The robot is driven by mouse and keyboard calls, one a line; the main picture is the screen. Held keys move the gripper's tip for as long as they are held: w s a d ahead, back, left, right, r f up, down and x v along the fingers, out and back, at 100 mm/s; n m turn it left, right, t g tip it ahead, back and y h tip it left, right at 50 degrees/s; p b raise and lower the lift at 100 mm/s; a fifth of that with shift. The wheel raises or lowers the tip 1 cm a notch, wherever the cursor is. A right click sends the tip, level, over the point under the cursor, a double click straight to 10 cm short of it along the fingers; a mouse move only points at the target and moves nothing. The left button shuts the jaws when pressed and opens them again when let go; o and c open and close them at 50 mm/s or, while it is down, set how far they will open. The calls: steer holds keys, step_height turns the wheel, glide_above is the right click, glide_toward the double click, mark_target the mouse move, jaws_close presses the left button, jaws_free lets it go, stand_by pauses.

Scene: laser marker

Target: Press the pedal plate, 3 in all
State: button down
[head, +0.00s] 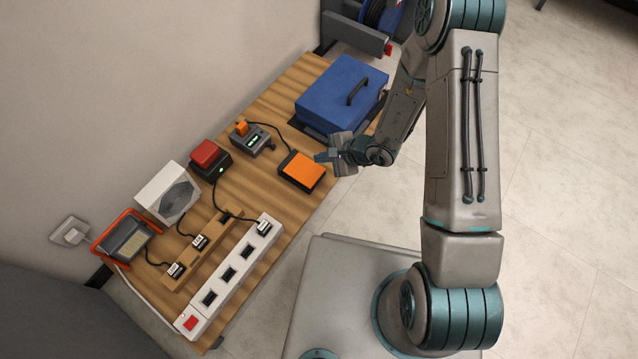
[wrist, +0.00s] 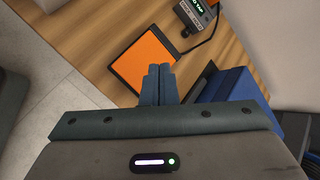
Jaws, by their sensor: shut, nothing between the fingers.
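The pedal plate (head: 302,171) is an orange square on a dark base, lying on the wooden bench near its front edge. It also shows in the wrist view (wrist: 146,58), just beyond my fingertips. A black cable runs from it to a small grey device (head: 252,139) with a green display and an orange knob. My gripper (head: 321,157) is shut and empty, at the right side of the pedal. In the wrist view my closed fingers (wrist: 159,70) overlap the pedal's near corner in the picture. I cannot tell whether they touch it.
A box with a red top (head: 206,156), a white speaker-like unit (head: 168,192), a work lamp (head: 126,239) and a power strip (head: 232,272) are to the left on the bench.

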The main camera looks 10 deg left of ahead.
steer(key=shift+f, duration=0.2)
steer(key=b, duration=0.6)
glide_toward(316, 177)
steer(key=a+f, duration=0.2)
steer(key=a, duration=0.1)
steer(key=w+a+f, duration=0.1)
steer(key=a, duration=0.1)
steer(key=shift+r, duration=0.1)
stand_by(1.6)
steer(key=shift+f, duration=0.4)
steer(key=shift+f, duration=0.9)
stand_by(1.2)
steer(key=shift+r, duration=0.15)
steer(key=shift+r+p, duration=0.95)
steer(key=shift+r, duration=0.25)
